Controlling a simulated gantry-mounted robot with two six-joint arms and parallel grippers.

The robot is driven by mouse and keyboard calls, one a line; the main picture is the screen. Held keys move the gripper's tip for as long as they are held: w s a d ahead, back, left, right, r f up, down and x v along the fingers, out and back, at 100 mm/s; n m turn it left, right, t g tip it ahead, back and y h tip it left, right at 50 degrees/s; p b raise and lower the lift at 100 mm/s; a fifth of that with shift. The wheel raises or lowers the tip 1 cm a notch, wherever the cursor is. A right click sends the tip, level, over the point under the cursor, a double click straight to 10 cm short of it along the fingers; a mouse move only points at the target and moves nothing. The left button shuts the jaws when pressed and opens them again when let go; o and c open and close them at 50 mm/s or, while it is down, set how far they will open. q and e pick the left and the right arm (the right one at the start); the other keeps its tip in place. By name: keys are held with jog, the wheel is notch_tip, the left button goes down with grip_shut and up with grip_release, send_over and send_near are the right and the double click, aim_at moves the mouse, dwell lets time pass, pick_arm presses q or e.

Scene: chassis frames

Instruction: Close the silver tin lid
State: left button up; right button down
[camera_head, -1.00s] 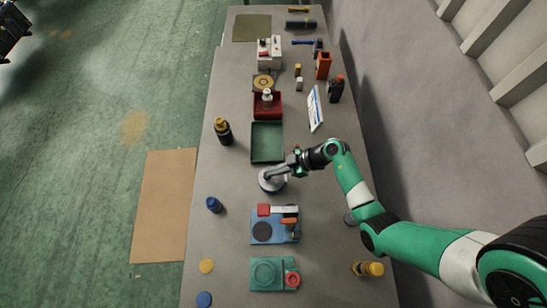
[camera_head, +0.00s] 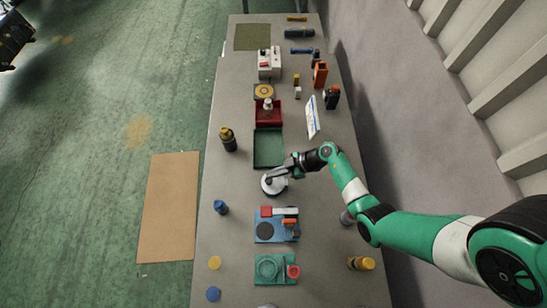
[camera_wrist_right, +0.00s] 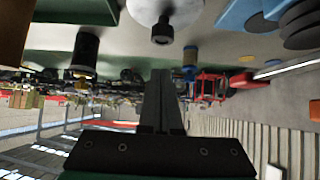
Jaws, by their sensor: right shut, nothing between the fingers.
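The silver tin (camera_head: 274,190) stands on the table just below the green tray in the head view. Its round top looks pale and flat; my gripper covers part of it, so I cannot tell whether the lid is fully seated. In the right wrist view a round silver disc (camera_wrist_right: 190,12) with a dark knob-like part (camera_wrist_right: 162,30) shows at the top edge. My right gripper (camera_head: 271,179) reaches over the tin from the right. Its fingers (camera_wrist_right: 160,78) are shut with nothing between them; I cannot tell whether they touch the tin. My left gripper is not in view.
A green tray (camera_head: 268,165) lies just beyond the tin, and a blue device (camera_head: 264,239) just nearer. A dark bottle (camera_head: 229,143) and a blue cap-like item (camera_head: 221,208) stand to the left. A white-and-blue panel (camera_head: 312,118) stands at right. Table around the blue item is bare.

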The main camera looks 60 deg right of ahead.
pick_arm(q)
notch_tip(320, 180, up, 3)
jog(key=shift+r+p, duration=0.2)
jog(key=shift+p, duration=0.6)
pick_arm(e)
jog(key=r+v, duration=0.1)
jog(key=v, duration=0.9)
jog(key=shift+w, duration=0.3)
jog(key=shift+a, duration=0.2)
